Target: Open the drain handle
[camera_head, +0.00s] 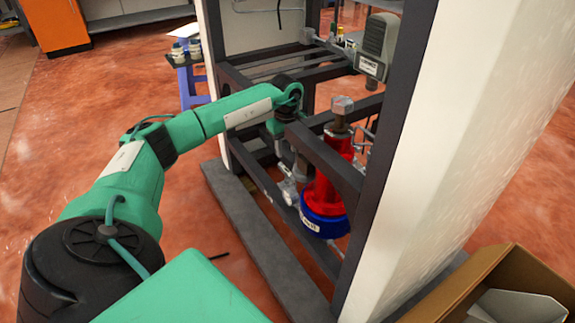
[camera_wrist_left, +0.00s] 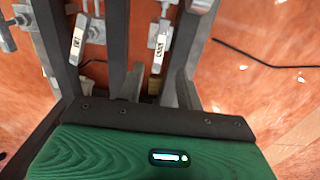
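My left gripper (camera_wrist_left: 160,78) shows two separated grey fingers in the left wrist view. A pale metal lever with a printed label (camera_wrist_left: 160,45) lies ahead of and between the fingertips. I cannot tell whether they touch it. A second labelled lever (camera_wrist_left: 78,38) is to the left, outside the fingers. The print is too small to read, so I cannot tell which is the drain handle. In the head view my left gripper (camera_head: 286,150) reaches down into the dark frame, its fingertips mostly hidden, above a metal valve fitting (camera_head: 288,188). My right gripper is out of view.
Dark frame bars (camera_head: 325,160) surround the gripper. A red cylinder with a blue base (camera_head: 325,190) stands close to its right. A white panel (camera_head: 455,120) and a cardboard box (camera_head: 500,285) are at the right. A blue stool (camera_head: 193,85) is behind; open floor lies left.

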